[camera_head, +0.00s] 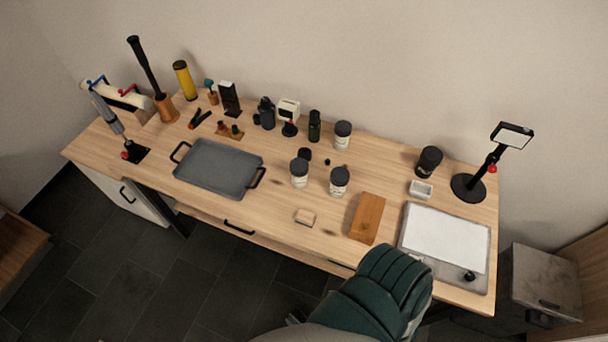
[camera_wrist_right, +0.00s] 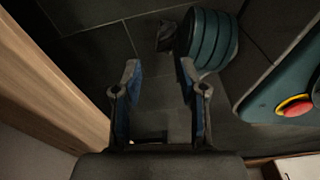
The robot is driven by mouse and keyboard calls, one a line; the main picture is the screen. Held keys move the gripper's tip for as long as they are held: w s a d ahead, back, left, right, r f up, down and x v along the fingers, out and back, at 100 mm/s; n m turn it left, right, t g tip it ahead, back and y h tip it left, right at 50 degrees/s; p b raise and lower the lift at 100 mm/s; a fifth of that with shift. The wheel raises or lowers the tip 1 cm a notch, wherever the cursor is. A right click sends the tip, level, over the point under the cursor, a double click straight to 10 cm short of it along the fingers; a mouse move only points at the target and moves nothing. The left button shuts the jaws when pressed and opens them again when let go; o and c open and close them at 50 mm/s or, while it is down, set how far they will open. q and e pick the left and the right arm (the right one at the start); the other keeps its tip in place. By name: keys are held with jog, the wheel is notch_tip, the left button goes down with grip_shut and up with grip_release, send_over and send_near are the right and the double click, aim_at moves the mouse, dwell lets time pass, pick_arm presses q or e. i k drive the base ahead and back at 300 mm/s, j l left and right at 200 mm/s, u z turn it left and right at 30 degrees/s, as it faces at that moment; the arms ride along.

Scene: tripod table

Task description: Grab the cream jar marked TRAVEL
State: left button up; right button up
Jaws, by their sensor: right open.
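Three pale jars with dark lids stand on the wooden table: one near the middle (camera_head: 299,173), one just right of it (camera_head: 340,181), and one farther back (camera_head: 343,134). Their labels are too small to read, so I cannot tell which is marked TRAVEL. In the right wrist view my right gripper (camera_wrist_right: 158,78) is open and empty, pointing at the dark floor beside a wooden edge. No jar shows in that view. The right gripper's fingers cannot be made out in the head view. My left gripper is in neither view.
A grey tray (camera_head: 216,168) lies left of the jars. A brown wooden block (camera_head: 367,218) and a white panel (camera_head: 444,239) lie to the right. A black lamp-like stand (camera_head: 469,186) rises at the right end. Several small items line the back.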

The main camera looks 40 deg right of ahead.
aim_at(336, 193)
jog(key=i+j+z, duration=0.15)
jog(key=z, duration=0.3)
jog(key=i+j+z, duration=0.2)
jog(key=z, duration=0.3)
jog(key=i+j+z, duration=0.1)
jog(key=j+z, duration=0.2)
jog(key=z, duration=0.15)
